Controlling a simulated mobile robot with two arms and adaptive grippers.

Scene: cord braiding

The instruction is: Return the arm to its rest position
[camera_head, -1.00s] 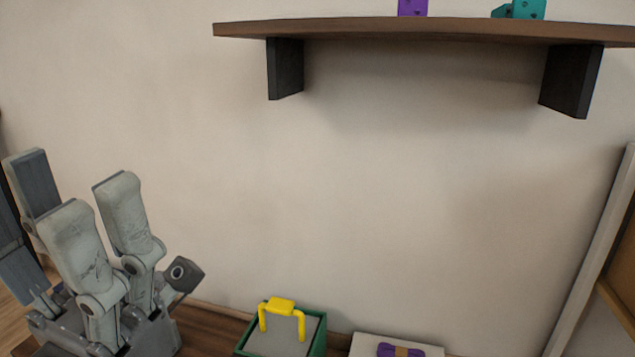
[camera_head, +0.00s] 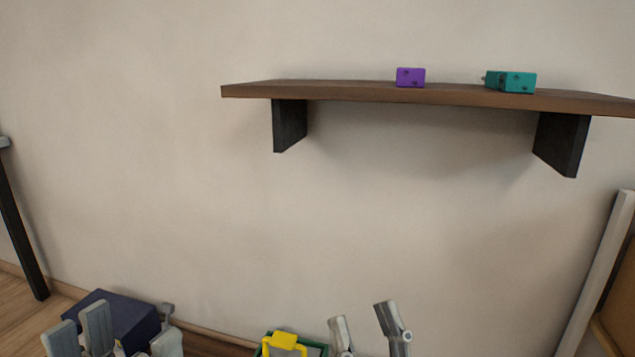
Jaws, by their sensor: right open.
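My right gripper (camera_head: 363,314) shows at the bottom edge, right of the middle. Its two grey fingers point up and stand apart, with nothing between them. It is just to the right of a green-edged box with a yellow handle. My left gripper (camera_head: 80,325) is at the bottom left corner. Its pale pads are close to each other, and the rest of it is cut off by the picture's edge. Whether it is open or shut is unclear. Both arms are out of view below.
A brown wall shelf (camera_head: 330,92) holds a purple block (camera_head: 410,77) and teal blocks (camera_head: 517,82). The yellow handle (camera_head: 284,341) stands over the green box (camera_head: 318,350). A dark blue box (camera_head: 125,313) is behind my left gripper. The wall between is clear.

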